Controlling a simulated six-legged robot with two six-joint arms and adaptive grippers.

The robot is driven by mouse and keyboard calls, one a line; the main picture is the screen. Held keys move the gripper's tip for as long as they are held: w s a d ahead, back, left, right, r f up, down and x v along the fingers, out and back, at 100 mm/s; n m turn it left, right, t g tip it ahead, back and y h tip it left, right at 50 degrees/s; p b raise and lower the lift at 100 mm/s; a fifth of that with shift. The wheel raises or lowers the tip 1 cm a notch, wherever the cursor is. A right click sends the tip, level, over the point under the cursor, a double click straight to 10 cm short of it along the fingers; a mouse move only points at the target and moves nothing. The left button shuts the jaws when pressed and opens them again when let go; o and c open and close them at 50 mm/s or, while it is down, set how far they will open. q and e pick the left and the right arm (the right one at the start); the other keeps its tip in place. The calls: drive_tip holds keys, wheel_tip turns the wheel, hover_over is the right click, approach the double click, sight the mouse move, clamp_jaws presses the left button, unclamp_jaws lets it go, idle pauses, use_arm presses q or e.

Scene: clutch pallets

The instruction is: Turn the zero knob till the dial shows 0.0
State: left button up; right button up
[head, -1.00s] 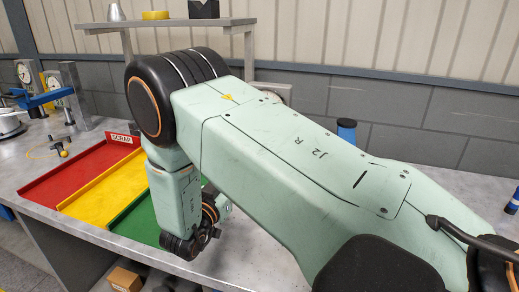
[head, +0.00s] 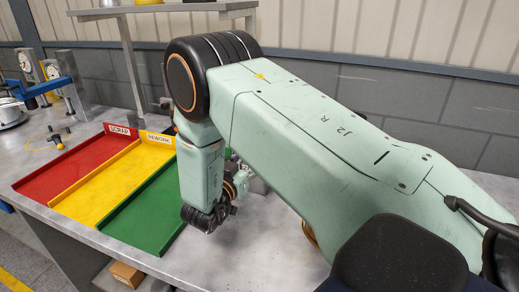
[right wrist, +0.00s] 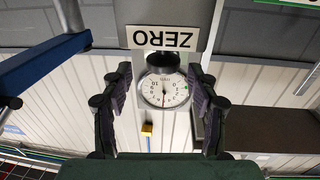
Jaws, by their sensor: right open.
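In the right wrist view a white round dial (right wrist: 164,92) with a thin needle appears upside down; its reading is too small to tell. A dark round knob (right wrist: 163,61) shows at the dial's edge, beside a white ZERO label (right wrist: 162,37). My right gripper (right wrist: 160,72) is open, with one finger on each side of the dial and knob in the picture; I see no contact. In the head view two dial gauges stand at the far left, one (head: 52,70) beside the other (head: 24,63). My right arm hides its gripper there. My left gripper is out of view.
Red (head: 72,166), yellow (head: 115,185) and green (head: 150,212) trays lie on the grey bench, left of my right arm. A blue bar (head: 45,88) crosses before the gauges. A shelf (head: 165,8) stands behind. A cardboard box (head: 127,274) sits below the bench.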

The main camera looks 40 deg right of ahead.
drive_tip(key=x, duration=0.4)
drive_tip(key=shift+w+a, duration=0.15)
drive_tip(key=shift+w, duration=0.1)
drive_tip(key=shift+s+d, duration=0.1)
drive_tip(key=shift+d, duration=0.3)
drive_tip(key=shift+a, duration=0.4)
drive_tip(key=shift+c, duration=2.3)
drive_tip(key=shift+d, duration=0.3)
drive_tip(key=c, duration=0.3)
drive_tip(key=shift+a, duration=0.1)
drive_tip(key=c, duration=0.4)
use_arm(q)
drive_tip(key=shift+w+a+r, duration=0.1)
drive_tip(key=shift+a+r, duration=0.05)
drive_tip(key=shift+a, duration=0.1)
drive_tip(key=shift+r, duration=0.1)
